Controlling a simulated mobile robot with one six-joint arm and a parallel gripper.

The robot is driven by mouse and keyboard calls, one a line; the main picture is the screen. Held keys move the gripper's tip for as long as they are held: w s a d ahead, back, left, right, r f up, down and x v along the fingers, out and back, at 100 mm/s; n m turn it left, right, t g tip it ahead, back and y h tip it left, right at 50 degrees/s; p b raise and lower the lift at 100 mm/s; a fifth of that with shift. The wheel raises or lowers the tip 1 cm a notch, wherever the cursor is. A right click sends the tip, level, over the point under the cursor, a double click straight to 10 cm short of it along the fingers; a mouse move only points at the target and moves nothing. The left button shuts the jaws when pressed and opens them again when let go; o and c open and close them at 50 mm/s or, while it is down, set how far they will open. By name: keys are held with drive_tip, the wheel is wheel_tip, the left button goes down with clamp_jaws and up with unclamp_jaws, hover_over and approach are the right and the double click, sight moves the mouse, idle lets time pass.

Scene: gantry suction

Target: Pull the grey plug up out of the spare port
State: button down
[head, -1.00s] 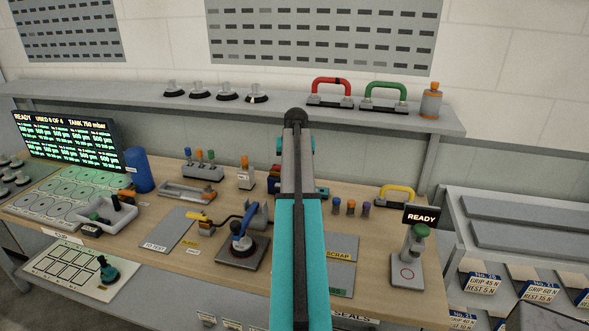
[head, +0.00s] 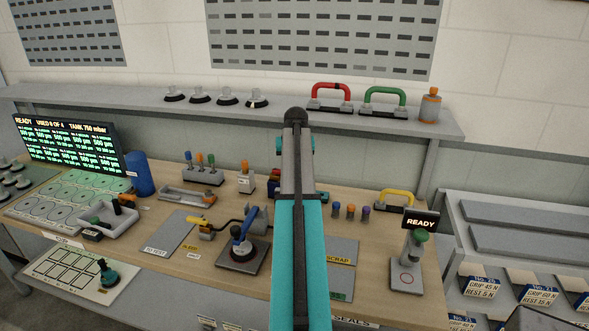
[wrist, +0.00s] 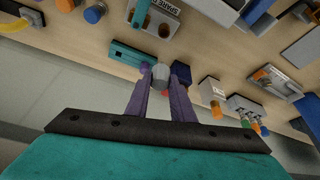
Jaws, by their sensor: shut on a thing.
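My gripper (wrist: 161,78) shows in the wrist view with its two purple fingers closed on the grey plug (wrist: 160,72). The plug is a small light-grey piece between the fingertips. A grey block with a SPARE label (wrist: 163,7) is at the top of the wrist view, cut by the frame edge. I cannot tell whether the plug's lower end is inside the spare port or clear of it. In the head view my own arm hides the gripper, the plug and the port.
A teal bar (wrist: 130,53) and a dark blue block (wrist: 181,72) are close by the fingers. In the head view, a white block with an orange top (head: 245,180) stands left of my arm, and several coloured pegs (head: 350,210) stand right of it.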

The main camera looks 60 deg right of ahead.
drive_tip(key=shift+r+p, duration=0.4)
drive_tip(key=shift+r, duration=0.45)
idle(0.3)
drive_tip(key=shift+r+p, duration=1)
drive_tip(key=shift+r, duration=0.85)
drive_tip(key=shift+w, duration=0.1)
